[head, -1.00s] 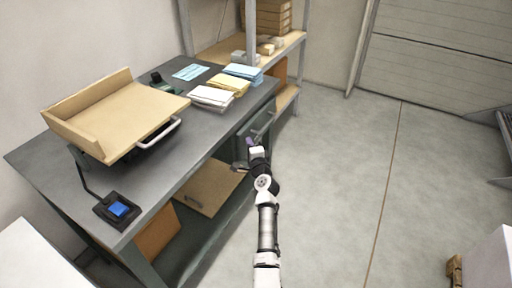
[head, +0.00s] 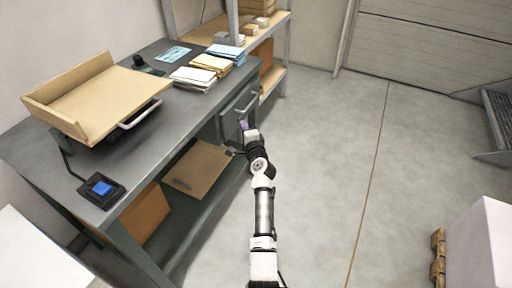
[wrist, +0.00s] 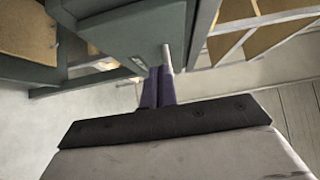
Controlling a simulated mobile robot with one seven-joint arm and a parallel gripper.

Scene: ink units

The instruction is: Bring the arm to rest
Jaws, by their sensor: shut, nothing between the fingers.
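My arm reaches forward from the bottom middle of the head view. My gripper (head: 243,125) is at its far end, beside the front of the dark grey workbench (head: 150,128), close to the drawer handle (head: 247,106). In the wrist view the two purple fingers of my gripper (wrist: 158,74) are together with nothing between them. The light bar of the handle (wrist: 167,58) shows just past the fingertips. I cannot tell whether they touch it.
The bench carries a tan tilted tray (head: 95,92), a blue button box (head: 101,188) and stacks of paper (head: 194,77). A shelf rack (head: 268,42) stands behind. Open floor (head: 325,150) lies to the right, with a white box (head: 485,245) on a pallet at bottom right.

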